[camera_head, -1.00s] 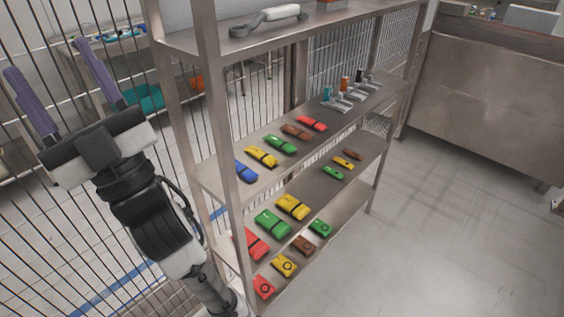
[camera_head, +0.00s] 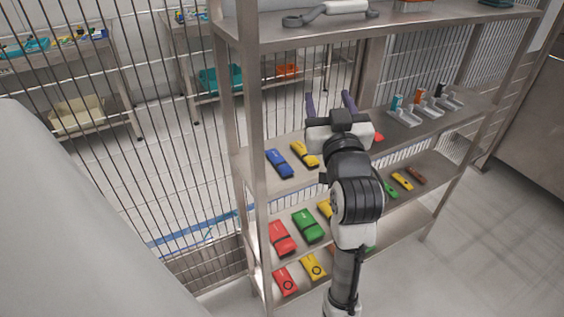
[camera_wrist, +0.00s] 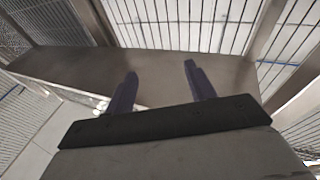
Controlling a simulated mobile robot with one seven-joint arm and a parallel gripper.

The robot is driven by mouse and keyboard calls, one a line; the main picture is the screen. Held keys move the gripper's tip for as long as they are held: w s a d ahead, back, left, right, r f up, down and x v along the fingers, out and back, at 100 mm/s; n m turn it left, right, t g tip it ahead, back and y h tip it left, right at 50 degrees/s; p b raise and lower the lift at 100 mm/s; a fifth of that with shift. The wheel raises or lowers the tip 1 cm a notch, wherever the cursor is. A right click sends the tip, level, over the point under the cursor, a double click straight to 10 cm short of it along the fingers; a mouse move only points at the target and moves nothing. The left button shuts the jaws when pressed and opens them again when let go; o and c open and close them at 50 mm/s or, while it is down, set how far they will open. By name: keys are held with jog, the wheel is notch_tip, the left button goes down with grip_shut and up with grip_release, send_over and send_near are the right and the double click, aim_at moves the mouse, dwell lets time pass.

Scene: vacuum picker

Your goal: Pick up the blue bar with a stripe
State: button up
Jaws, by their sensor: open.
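The blue bar with a dark stripe (camera_head: 279,163) lies on the middle shelf (camera_head: 247,170) near its left end, beside a yellow bar (camera_head: 304,154). My gripper (camera_head: 331,103) is open and empty, in front of the shelf unit and to the right of the blue bar in the head view. Its two purple fingers point away toward the shelf. The wrist view shows the open fingers (camera_wrist: 160,85) over a bare metal surface; the blue bar is not in that view. My arm hides part of the middle shelf.
An upper shelf (camera_head: 420,22) holds a grey-and-white tool (camera_head: 330,13). Red (camera_head: 282,237), green (camera_head: 308,226) and yellow bars lie on the lower shelf. Small holders (camera_head: 428,108) stand at the middle shelf's right. A post (camera_head: 251,120) bounds the left end; wire mesh stands behind.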

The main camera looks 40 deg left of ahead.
notch_tip(320, 180, down, 7)
jog(key=s+n+g+h, duration=0.1)
jog(key=s+n+g, duration=0.1)
jog(key=g, duration=0.3)
jog(key=n+g+h, duration=0.1)
jog(key=n+g, duration=0.1)
jog(key=g, duration=0.2)
send_near(275, 155)
jog(key=shift+w+a+f+p, duration=0.15)
jog(key=shift+w+a, duration=0.15)
jog(key=shift+a, duration=0.3)
jog(key=shift+w+a+r+p, duration=0.15)
jog(key=shift+w+a, duration=0.15)
jog(key=shift+a, duration=0.3)
jog(key=shift+f+p+x, duration=0.25)
jog(key=shift+p+x, duration=0.15)
jog(key=shift+x, duration=0.95)
jog(key=shift+f+p+x, duration=0.2)
jog(key=shift+p+x, duration=0.2)
jog(key=shift+x, duration=0.95)
jog(key=shift+s+d, duration=0.1)
jog(key=shift+d, duration=0.05)
jog(key=c, duration=1.1)
jog(key=shift+o, duration=0.2)
jog(key=shift+r, duration=0.1)
